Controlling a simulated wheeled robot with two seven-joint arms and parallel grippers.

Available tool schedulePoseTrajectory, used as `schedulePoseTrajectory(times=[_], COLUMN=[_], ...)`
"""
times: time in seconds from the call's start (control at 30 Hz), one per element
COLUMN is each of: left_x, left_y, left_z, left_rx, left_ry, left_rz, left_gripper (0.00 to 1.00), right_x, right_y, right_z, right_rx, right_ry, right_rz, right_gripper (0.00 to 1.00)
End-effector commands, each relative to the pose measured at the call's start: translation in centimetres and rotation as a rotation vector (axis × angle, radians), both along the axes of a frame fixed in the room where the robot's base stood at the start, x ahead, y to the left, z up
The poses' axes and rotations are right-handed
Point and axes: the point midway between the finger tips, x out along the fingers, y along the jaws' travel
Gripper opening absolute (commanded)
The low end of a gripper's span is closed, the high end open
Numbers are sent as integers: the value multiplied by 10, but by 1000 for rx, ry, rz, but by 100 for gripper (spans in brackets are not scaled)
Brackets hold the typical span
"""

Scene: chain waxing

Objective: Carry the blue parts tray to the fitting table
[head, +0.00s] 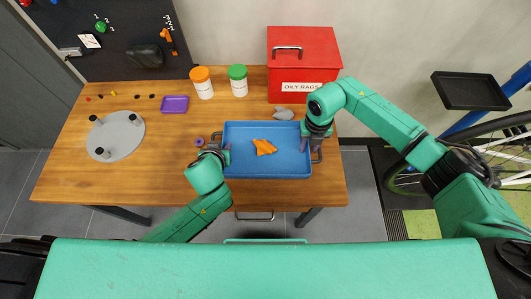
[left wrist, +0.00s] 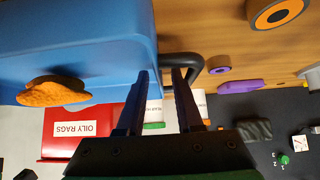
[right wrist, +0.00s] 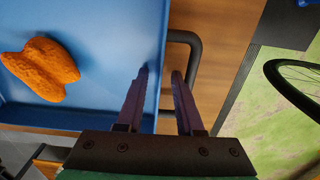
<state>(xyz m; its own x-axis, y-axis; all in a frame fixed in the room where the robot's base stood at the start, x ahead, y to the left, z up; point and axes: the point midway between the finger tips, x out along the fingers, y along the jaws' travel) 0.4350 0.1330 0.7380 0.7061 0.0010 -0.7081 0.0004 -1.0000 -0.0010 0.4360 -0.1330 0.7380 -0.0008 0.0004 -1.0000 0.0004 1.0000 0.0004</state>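The blue parts tray (head: 290,174) stands on the wooden bench near its front right, with an orange rag-like piece (head: 264,147) lying in it. It has a dark handle at each short side; the left handle (left wrist: 190,62) and right handle (right wrist: 192,60) show in the wrist views. My left gripper (head: 221,148) is at the tray's left side, fingers apart, pointing at the wall and handle. My right gripper (head: 311,142) is at the right side, fingers apart, one over the tray edge and one by the handle. Contact cannot be told. I cannot identify a fitting table.
A red oily-rags box (head: 318,61), orange-lidded jar (head: 202,83) and green-lidded jar (head: 239,81) stand behind the tray. A purple dish (head: 174,104) and grey disc (head: 120,143) lie left. A black tray (head: 470,91) and bicycle wheel are at right. Bench between disc and tray is mostly clear.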

Motion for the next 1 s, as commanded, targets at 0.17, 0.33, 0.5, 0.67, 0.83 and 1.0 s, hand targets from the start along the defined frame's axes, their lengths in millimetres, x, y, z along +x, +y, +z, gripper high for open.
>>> schedulePoseTrajectory(times=[0.17,0.33,0.5,0.67,0.83,1.0], left_x=[0,-6,-34,-65,-83,-85], left_y=[0,-1,-1,0,0,0], left_z=[1,6,33,64,83,86], left_rx=[0,-1,-4,-4,-1,1], left_ry=[0,1,2,2,1,0], left_rz=[0,-1,-1,-1,-1,1], left_gripper=[34,34,34,34,34,34], right_x=[0,0,0,0,0,1], right_y=[0,0,0,0,0,0], right_z=[1,1,1,1,1,16], right_rx=[0,0,0,0,0,1], right_ry=[0,0,0,0,0,-3], right_rz=[0,0,0,0,0,0], right_gripper=[35,35,35,35,35,35])
